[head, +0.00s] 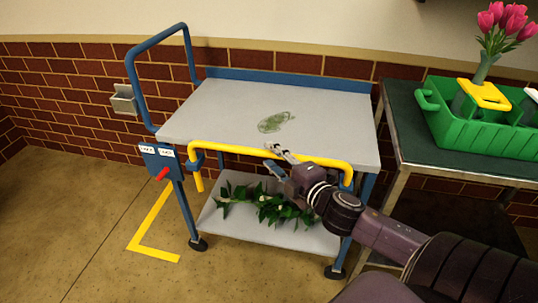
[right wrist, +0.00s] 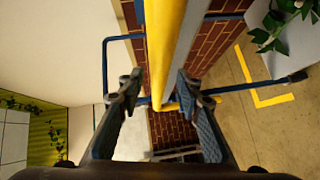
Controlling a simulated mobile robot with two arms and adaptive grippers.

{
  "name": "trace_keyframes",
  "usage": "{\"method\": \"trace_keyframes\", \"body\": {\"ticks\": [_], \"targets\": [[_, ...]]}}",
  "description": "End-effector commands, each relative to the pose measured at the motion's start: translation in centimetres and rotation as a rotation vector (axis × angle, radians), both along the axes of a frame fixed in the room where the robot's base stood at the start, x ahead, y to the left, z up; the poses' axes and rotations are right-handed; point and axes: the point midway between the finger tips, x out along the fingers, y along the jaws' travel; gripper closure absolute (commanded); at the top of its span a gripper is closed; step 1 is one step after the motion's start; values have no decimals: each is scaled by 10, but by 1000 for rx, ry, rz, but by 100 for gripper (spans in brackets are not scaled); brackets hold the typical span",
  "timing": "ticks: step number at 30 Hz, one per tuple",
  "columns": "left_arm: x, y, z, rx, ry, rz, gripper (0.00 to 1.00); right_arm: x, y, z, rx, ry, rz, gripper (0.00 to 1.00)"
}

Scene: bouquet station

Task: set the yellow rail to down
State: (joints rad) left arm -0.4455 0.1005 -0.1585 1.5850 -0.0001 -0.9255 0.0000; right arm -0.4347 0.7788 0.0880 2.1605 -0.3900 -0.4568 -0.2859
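The yellow rail (head: 265,152) runs along the front edge of the cart's grey top, level with or slightly above that edge. Its ends bend downward at blue brackets. My right gripper (head: 281,154) is at the middle of the rail, its fingers apart. In the right wrist view the yellow rail (right wrist: 163,50) passes between the two open fingers of the right gripper (right wrist: 160,85); I see a gap on both sides and cannot tell of any contact. The blue cart (head: 350,130) stands against the wall. My left gripper is not in view.
A blue box with white labels and a red lever (head: 161,174) is on the cart's left front leg. Leafy stems (head: 270,208) lie on the lower shelf (head: 240,228). A bench at right holds a green crate (head: 455,125) with pink tulips (head: 505,22). Floor at left is clear.

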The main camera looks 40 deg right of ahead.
Motion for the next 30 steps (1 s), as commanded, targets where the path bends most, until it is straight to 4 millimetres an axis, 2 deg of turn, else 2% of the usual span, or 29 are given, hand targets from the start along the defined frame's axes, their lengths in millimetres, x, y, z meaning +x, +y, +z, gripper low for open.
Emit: {"method": "trace_keyframes", "body": {"ticks": [6,17,26,30], "targets": [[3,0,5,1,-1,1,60,17,-1,-3,-1,-1,0,67],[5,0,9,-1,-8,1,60,21,-2,-3,0,1,-1,67],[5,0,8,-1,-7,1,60,21,-1,-3,0,1,-1,99],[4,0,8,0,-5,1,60,21,-1,-3,0,1,-1,100]]}}
